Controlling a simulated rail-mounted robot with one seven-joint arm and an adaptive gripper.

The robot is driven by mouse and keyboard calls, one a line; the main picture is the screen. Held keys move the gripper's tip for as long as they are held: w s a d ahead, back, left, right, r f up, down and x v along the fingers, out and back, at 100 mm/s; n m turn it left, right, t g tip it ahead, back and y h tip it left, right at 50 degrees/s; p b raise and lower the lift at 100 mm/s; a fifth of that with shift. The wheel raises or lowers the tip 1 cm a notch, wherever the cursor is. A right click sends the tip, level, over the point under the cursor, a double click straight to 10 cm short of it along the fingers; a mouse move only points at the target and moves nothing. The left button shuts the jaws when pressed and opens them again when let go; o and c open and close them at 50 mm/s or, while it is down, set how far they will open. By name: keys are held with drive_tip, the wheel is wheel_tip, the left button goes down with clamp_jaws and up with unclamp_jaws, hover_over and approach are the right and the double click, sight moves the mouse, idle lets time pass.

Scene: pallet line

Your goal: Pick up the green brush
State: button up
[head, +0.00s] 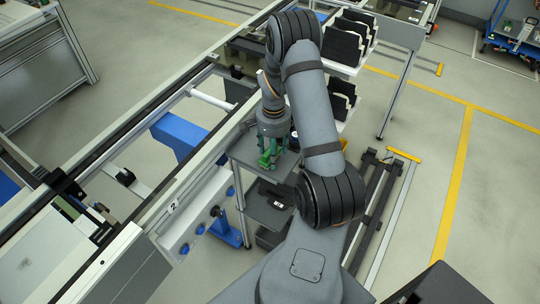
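The green brush (267,158) shows as a small bright green shape at the top of a grey shelf stand (243,153), in the middle of the head view. My gripper (272,149) points down right at the brush, with dark green fingers around or just beside it. The gripper and arm hide part of the brush and of the shelf top. The fingers are too small to tell whether they are closed on the brush or only near it.
A conveyor line (150,130) with a blue support (180,134) runs diagonally left of the stand. A lower shelf (268,210) holds a dark item. A rack with black bins (345,42) stands behind. Open floor with yellow lines (455,175) lies to the right.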

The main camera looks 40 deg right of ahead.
drive_tip(key=c, duration=1)
drive_tip(key=shift+r, duration=0.15)
drive_tip(key=shift+r+b, duration=0.35)
drive_tip(key=shift+r, duration=0.25)
wheel_tip(320, 180, up, 3)
drive_tip(key=shift+s+d+f+b, duration=0.15)
drive_tip(key=shift+b, duration=0.4)
drive_tip(key=s+d+r+b, duration=0.2)
drive_tip(key=s+r, duration=0.5)
drive_tip(key=s, duration=0.4)
drive_tip(key=shift+d, duration=0.5)
drive_tip(key=o, duration=0.7)
drive_tip(key=shift+f, duration=0.1)
drive_tip(key=c, duration=0.4)
